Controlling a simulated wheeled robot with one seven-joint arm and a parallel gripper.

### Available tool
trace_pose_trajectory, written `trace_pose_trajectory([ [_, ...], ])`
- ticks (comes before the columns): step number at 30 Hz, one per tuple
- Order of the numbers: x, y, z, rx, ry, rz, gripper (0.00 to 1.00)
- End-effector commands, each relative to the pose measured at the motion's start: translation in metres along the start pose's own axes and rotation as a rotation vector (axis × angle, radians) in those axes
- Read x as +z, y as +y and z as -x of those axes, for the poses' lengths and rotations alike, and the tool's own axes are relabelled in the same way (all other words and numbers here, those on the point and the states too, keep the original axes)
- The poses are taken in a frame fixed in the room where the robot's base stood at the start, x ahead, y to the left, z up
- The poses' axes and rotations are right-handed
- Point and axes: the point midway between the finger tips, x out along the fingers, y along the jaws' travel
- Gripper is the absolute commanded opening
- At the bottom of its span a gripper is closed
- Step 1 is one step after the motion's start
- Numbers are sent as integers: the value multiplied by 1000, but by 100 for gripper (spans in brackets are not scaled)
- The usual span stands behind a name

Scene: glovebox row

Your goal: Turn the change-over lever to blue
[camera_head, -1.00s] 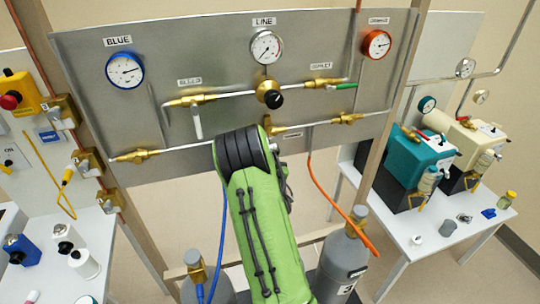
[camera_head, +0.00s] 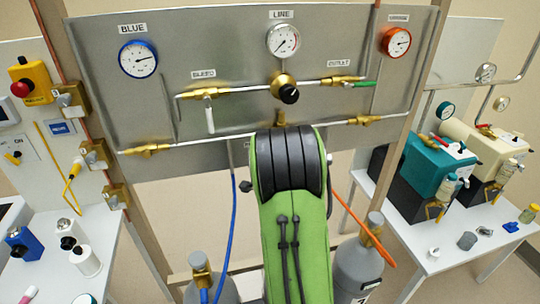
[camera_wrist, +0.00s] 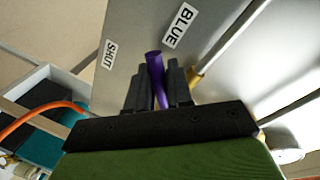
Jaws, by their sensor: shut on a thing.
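A purple lever (camera_wrist: 154,65) stands between the two dark fingers of my gripper (camera_wrist: 158,88) in the wrist view. My gripper is shut on it, and its upper end sticks out past the fingertips. A BLUE label (camera_wrist: 180,26) is on the panel just right of the lever's end. A SHUT label (camera_wrist: 110,54) is to its left. In the head view my green arm hides the lever and gripper in front of the lower middle of the grey panel (camera_head: 225,55).
The panel carries a blue-rimmed gauge (camera_head: 138,58), a LINE gauge (camera_head: 283,40), an orange-rimmed gauge (camera_head: 396,42) and a black knob (camera_head: 289,94). A grey cylinder (camera_head: 362,265) stands below. An orange hose (camera_head: 370,238) and a blue hose (camera_head: 231,225) hang near my arm.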

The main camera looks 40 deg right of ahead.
Motion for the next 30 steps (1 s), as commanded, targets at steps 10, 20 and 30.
trace_pose_trajectory([
  [10, 0, -1, 0, 0, -6, -23, 0],
  [20, 0, -1, 0, 0, -5, -21, 37],
  [30, 0, -1, 11, 1, -5, -21, 37],
])
